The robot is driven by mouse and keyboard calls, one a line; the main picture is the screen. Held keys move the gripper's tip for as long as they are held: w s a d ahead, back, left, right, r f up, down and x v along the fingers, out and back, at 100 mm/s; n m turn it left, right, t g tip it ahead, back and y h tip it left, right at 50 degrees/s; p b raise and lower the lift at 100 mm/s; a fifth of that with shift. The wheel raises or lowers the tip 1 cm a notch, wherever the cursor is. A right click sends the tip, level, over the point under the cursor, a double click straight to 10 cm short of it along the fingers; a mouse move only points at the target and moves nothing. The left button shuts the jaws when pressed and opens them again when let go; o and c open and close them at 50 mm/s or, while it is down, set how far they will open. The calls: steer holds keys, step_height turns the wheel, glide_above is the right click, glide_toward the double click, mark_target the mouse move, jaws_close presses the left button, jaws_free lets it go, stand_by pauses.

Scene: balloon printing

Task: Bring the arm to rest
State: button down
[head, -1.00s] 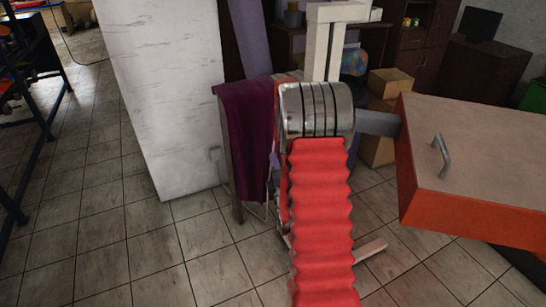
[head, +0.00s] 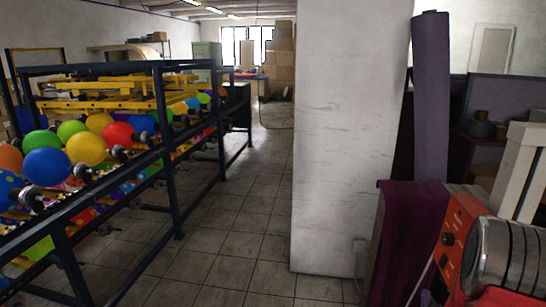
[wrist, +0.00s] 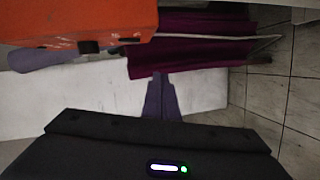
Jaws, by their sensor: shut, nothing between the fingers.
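My gripper (wrist: 160,76) shows in the wrist view as a narrow purple-grey pair of fingers, pressed together and empty. It sticks out beyond a dark housing (wrist: 150,145) with a small lit indicator, and its tips point toward a dark purple cloth (wrist: 190,57). I cannot tell how far apart gripper and cloth are. The gripper does not show in the head view.
An orange machine (head: 458,232) with a banded metal cylinder (head: 505,255) stands at the right; its orange box (wrist: 80,20) shows in the wrist view. A white pillar (head: 340,130) stands beside it. A dark rack (head: 165,150) holds several balloons. The tiled aisle (head: 235,220) is free.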

steer(key=s+a+f+m+g+y, duration=0.2)
steer(key=s+f+m+g, duration=0.2)
steer(key=f, duration=0.4)
steer(key=s+a+r+m+g+y, duration=0.2)
steer(key=s+a+m+g, duration=0.25)
steer(key=a, duration=0.25)
steer(key=s+a+r+m+y, duration=0.1)
steer(key=s+a+r, duration=0.7)
steer(key=a+r, duration=0.4)
steer(key=s+a+r+y, duration=0.2)
steer(key=s+a+r, duration=0.6)
steer(key=a+r, duration=0.5)
steer(key=shift+s+r+m, duration=0.25)
steer(key=shift+r+m, duration=0.1)
steer(key=shift+r, duration=0.5)
